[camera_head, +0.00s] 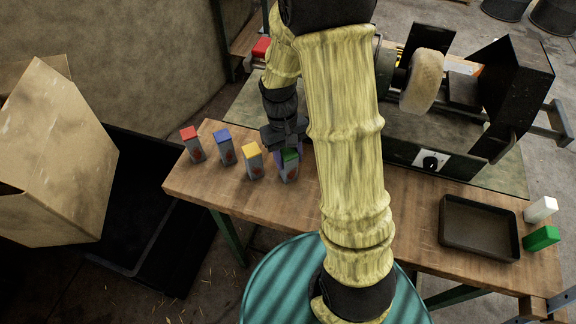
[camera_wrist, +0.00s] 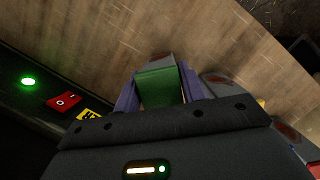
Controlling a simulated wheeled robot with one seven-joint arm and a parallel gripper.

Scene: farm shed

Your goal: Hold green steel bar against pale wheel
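The green-topped steel bar (camera_head: 291,156) stands upright on the bench at the right end of a row of coloured bars. My gripper (camera_head: 287,163) reaches down over it, and its purple fingers are on either side of the bar. In the wrist view, the green top (camera_wrist: 160,88) lies between the fingers (camera_wrist: 160,93), with no clear gap on either side. I cannot tell whether they press on it. The pale wheel (camera_head: 422,81) is on a grinder spindle at the back of the bench, to the right and apart from the bar.
Red (camera_head: 192,145), blue (camera_head: 224,147) and yellow (camera_head: 252,161) topped bars stand left of the green one. A dark tray (camera_head: 446,240) and white (camera_head: 541,209) and green (camera_head: 541,238) blocks sit at the right. A dark guard (camera_head: 513,90) stands right of the wheel.

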